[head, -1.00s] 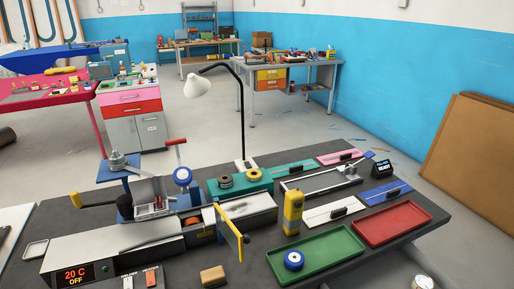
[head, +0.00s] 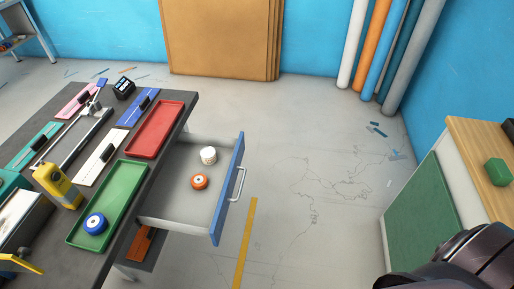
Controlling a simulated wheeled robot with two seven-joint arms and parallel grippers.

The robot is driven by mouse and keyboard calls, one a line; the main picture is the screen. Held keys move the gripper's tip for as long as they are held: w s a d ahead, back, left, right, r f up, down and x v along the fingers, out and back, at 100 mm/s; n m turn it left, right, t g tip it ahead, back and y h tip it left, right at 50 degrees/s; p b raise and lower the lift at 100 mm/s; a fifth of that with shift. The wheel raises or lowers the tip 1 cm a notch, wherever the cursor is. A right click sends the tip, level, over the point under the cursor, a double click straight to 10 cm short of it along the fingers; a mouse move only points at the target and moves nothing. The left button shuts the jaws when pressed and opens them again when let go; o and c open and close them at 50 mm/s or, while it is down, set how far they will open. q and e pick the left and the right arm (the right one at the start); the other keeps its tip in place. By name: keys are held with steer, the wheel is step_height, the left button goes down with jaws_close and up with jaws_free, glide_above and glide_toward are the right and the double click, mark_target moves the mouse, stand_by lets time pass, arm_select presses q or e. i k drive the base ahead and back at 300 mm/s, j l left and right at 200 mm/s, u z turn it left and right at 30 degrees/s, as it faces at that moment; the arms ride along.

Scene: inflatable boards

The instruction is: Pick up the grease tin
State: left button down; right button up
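A small white round tin (head: 208,155), which may be the grease tin, stands in the open drawer (head: 175,212) below the workbench's right end. I cannot read any label on it. An orange roll or reel with a white centre (head: 200,181) lies just in front of it, apart from it. Dark rounded links of my own arm show in the bottom right corner, far to the right of the drawer. No fingertips of either gripper show.
The drawer's blue front (head: 228,190) with its handle stands out over the floor. On the bench are a green tray (head: 110,222) holding a blue reel (head: 95,223), a red tray (head: 154,130) and a yellow bottle (head: 57,185).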

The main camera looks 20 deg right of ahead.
mark_target(208, 154)
steer(key=z, duration=0.25)
steer(key=u, duration=0.5)
steer(key=i+l+u, duration=0.1)
steer(key=l+u, duration=0.35)
steer(key=i+l+u, duration=0.1)
steer(key=l+u, duration=0.65)
steer(key=u, duration=0.15)
